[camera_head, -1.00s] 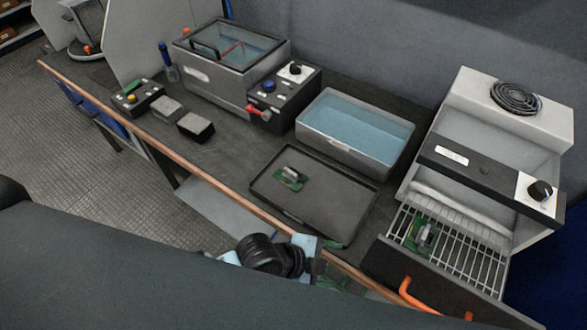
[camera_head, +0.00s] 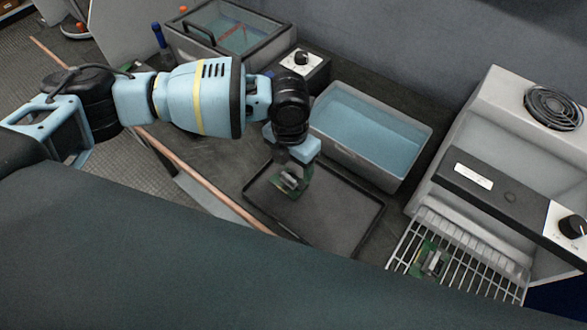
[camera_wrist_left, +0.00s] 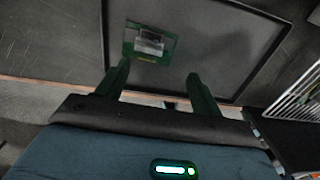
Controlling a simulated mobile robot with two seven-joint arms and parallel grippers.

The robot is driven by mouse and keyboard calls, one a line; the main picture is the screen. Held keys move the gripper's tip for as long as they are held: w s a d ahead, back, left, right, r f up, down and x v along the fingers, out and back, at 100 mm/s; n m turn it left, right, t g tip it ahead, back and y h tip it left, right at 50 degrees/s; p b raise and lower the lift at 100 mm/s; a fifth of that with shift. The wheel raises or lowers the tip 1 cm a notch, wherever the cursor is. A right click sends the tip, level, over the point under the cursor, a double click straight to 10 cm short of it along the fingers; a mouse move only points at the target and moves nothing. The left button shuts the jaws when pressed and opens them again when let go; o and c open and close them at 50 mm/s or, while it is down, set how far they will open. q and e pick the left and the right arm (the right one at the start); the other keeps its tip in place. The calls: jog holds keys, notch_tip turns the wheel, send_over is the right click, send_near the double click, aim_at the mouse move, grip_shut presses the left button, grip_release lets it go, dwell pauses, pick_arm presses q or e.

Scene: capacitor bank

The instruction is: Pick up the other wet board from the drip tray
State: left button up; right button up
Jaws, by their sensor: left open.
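The wet board (camera_head: 288,183), green with a silver block on it, lies on the left part of the dark drip tray (camera_head: 335,222). My left gripper (camera_head: 292,170) is open over the board in the head view and partly covers it. In the left wrist view the board (camera_wrist_left: 150,43) lies flat in the tray (camera_wrist_left: 215,75), beyond the fingertips of my left gripper (camera_wrist_left: 161,76). The fingers are apart with nothing between them. My right gripper is not in view.
A second green board (camera_head: 431,262) sits on the wire rack (camera_head: 468,280) of the grey dryer at the right. A water-filled basin (camera_head: 372,138) stands behind the tray. A lidded tank (camera_head: 240,38) and control box (camera_head: 303,62) stand farther back.

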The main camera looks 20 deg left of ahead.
aim_at(289, 176)
pick_arm(q)
jog(key=shift+m, duration=0.3)
jog(key=shift+w+a+f, duration=0.2)
jog(key=shift+a+f, duration=0.05)
jog(key=shift+f, duration=0.85)
jog(key=shift+w+a+f, duration=0.15)
jog(key=shift+a+f, duration=0.05)
jog(key=shift+f, duration=0.9)
jog(key=shift+w+a+f, duration=0.2)
jog(key=shift+a+f, duration=0.05)
jog(key=shift+f, duration=0.85)
jog(key=shift+c, duration=0.3)
jog(key=c, duration=1)
jog(key=shift+r, duration=0.15)
